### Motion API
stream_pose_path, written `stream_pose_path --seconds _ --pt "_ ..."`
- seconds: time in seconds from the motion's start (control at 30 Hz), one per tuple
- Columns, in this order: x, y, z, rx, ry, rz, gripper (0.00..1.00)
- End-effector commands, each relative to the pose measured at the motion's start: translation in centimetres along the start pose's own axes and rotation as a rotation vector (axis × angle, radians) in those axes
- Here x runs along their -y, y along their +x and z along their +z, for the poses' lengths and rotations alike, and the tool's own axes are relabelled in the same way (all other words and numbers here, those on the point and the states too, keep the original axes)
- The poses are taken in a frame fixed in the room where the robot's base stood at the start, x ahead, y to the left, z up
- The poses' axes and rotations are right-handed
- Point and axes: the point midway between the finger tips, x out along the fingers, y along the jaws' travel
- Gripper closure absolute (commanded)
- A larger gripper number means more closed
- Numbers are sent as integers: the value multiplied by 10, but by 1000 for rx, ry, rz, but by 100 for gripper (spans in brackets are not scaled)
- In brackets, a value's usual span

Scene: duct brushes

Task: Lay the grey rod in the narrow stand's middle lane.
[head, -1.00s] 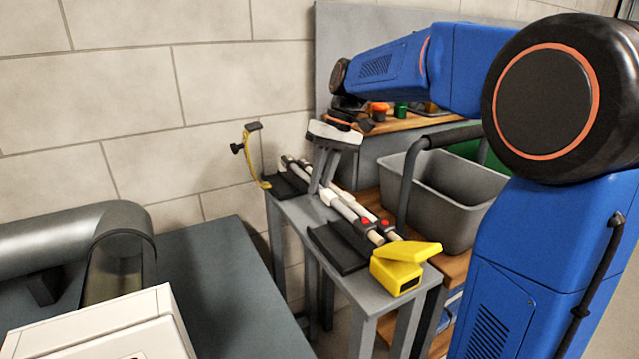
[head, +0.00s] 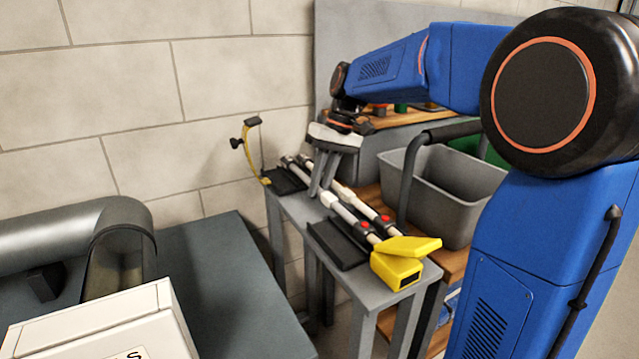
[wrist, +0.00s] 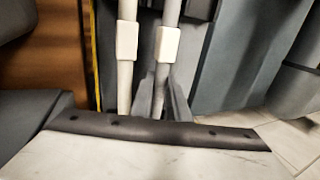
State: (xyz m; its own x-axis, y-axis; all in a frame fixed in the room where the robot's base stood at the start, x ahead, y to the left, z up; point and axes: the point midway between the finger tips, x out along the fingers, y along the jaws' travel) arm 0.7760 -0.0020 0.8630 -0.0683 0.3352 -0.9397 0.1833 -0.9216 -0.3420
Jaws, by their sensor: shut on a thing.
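The narrow stand (head: 352,282) is a grey table with a black slotted rest (head: 335,247) near its front end and another black rest (head: 283,184) at its far end. Two pale rods run lengthwise along it, side by side, each with a white collar and a red-buttoned black part. My gripper (head: 322,178) points down over them. In the wrist view its grey fingers (wrist: 160,98) are shut on the right-hand rod (wrist: 165,72), which I take as the grey rod. The other rod (wrist: 126,75) lies beside it, apart. Lane seating is too small to tell.
A yellow box with a tilted lid (head: 398,268) sits at the stand's near end. A grey bin (head: 455,195) stands right on a wooden shelf. A yellow curved strip on a post (head: 249,150) rises at the far left corner. A dark table (head: 220,275) lies left.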

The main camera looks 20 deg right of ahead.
Motion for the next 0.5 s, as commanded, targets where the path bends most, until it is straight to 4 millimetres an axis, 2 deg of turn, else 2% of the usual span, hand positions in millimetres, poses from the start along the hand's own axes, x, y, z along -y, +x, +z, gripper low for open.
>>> stream_pose_path --seconds 0.33,0.37,0.4,0.43,0.5 --pt "-1 2 0 0 0 0 100" --pt "-1 2 0 0 0 0 78" --pt "-1 2 0 0 0 0 68" --pt "-1 2 0 0 0 0 63" --pt "-1 2 0 0 0 0 63"
